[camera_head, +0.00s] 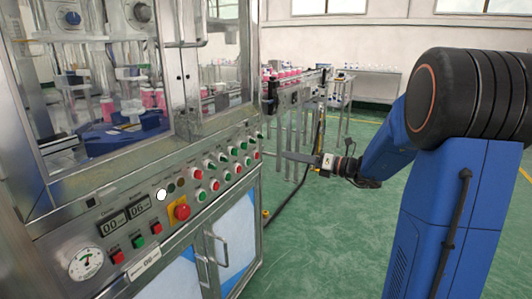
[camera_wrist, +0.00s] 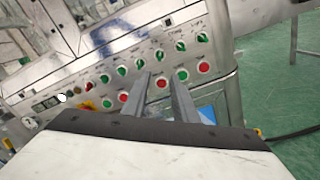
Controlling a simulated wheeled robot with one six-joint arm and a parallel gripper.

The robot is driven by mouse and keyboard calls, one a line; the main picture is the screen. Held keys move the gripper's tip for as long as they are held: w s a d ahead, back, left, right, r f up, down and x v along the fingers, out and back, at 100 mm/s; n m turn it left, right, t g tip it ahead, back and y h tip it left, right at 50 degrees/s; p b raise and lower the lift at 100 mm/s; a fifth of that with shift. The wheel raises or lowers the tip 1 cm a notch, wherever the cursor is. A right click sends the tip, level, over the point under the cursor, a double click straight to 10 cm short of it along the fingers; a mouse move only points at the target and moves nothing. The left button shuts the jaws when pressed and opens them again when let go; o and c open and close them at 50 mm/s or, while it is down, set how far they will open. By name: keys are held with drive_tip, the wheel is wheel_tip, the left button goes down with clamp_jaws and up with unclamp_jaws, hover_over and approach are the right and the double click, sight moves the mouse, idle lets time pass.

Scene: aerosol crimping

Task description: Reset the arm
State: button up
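My gripper (camera_head: 289,156) is at the right front of the crimping machine (camera_head: 246,181), its fingers pointing left toward the control panel. In the wrist view my gripper (camera_wrist: 161,77) shows two grey fingers apart with nothing between them, so it is open and empty. The panel's green and red buttons and switches lie beyond the fingertips. The fingers cover part of the panel in the wrist view. I cannot tell the exact gap to the panel, but no contact is visible.
A red emergency button (camera_head: 182,212) and a gauge (camera_head: 86,263) are on the panel. A conveyor (camera_head: 300,92) with pink-filled bottles stands behind my gripper. A black cable (camera_head: 292,210) runs along the floor.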

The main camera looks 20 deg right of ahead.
drive_tip(key=s+a+f+n+g, duration=0.2)
drive_tip(key=s+a+n+g, duration=0.4)
drive_tip(key=s+a+n, duration=0.4)
drive_tip(key=s+a+f+n+g+h, duration=0.25)
drive_tip(key=s+n, duration=0.25)
drive_tip(key=s, duration=0.3)
drive_tip(key=s+a+f+n+g+h, duration=0.1)
drive_tip(key=s+a+f+n+h, duration=0.2)
drive_tip(key=s, duration=0.4)
drive_tip(key=s+d+f+n+t+h, duration=0.1)
drive_tip(key=s+d+f+n+h, duration=0.2)
drive_tip(key=s+d+n+h, duration=0.4)
drive_tip(key=shift+s+d+f+n, duration=0.15)
drive_tip(key=shift+s+d+n, duration=1.05)
drive_tip(key=shift+s+n, duration=2.3)
drive_tip(key=shift+w+n+t, duration=0.25)
drive_tip(key=shift+w+n, duration=0.35)
